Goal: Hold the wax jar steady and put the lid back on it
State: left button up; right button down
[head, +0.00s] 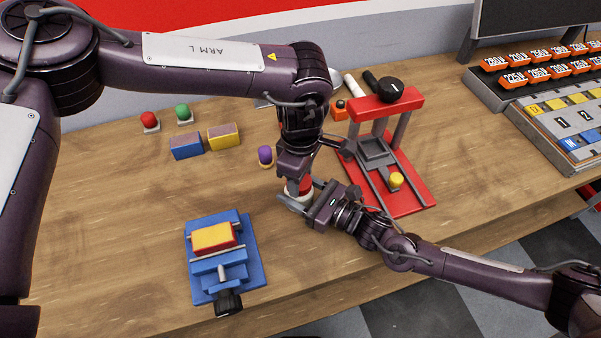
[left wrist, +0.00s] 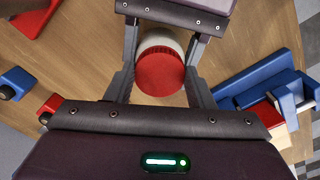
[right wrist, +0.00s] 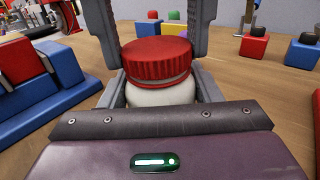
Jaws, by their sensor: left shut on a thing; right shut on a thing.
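The white wax jar (head: 297,203) stands on the wooden table, between the blue vise and the red press. My right gripper (head: 304,195) comes in from the right and is shut on the jar's body, which also shows in the right wrist view (right wrist: 160,94). The red ribbed lid (right wrist: 157,60) is at the jar's mouth, with a thin duller band below its rim. My left gripper (head: 299,180) points down from above, shut on the lid. In the left wrist view the lid's round top (left wrist: 160,73) is between its fingers. I cannot tell whether the lid is fully seated.
A blue vise (head: 256,262) holding a yellow-and-red block is at front left. A red press (head: 420,190) stands close on the right. A purple-topped piece (head: 265,156) and two two-coloured blocks (head: 223,138) are behind. Open table lies to the left.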

pick_arm(q)
jog(key=m, duration=0.7)
jog(key=shift+a+m, duration=0.1)
jog(key=shift+m, duration=0.2)
jog(key=m, duration=0.3)
jog(key=shift+s+d+m, duration=0.1)
jog(key=shift+d+m, duration=0.15)
jog(key=shift+m, duration=0.05)
jog(key=shift+a+m, duration=0.15)
jog(key=shift+m, duration=0.65)
jog(key=shift+a, duration=0.1)
jog(key=o, duration=1)
jog(key=shift+r, duration=0.1)
jog(key=shift+r, duration=2.15)
